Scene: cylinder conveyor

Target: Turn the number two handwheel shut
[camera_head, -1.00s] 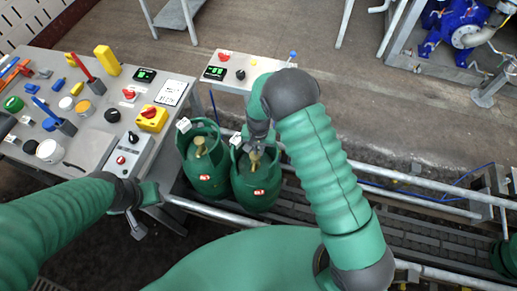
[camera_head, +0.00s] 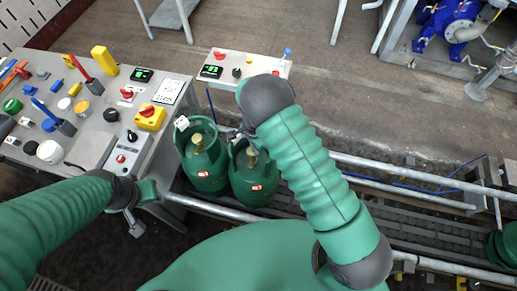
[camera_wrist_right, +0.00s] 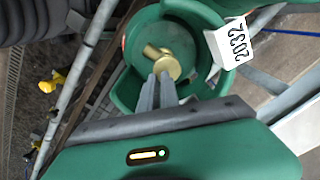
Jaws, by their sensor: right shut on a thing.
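Two green gas cylinders stand side by side on the conveyor in the head view, the left one (camera_head: 203,165) and the right one (camera_head: 256,188). Each has a brass valve inside its collar; the right one's valve (camera_head: 252,160) shows beside my right arm. In the right wrist view my right gripper (camera_wrist_right: 164,80) is shut at a round brass handwheel (camera_wrist_right: 168,66), inside a collar with a white tag reading 2032. In the head view my arm and wrist mostly hide that gripper. My left gripper (camera_head: 134,222) hangs low left, away from the cylinders; its jaw opening is unclear.
A bench (camera_head: 92,160) with switches, tools and a yellow-and-red stop button (camera_head: 150,116) is at the left. A small control panel (camera_head: 245,67) stands behind the cylinders. Conveyor rails (camera_head: 410,175) run right, towards another green cylinder (camera_head: 500,245). A blue pump (camera_head: 455,22) is far right.

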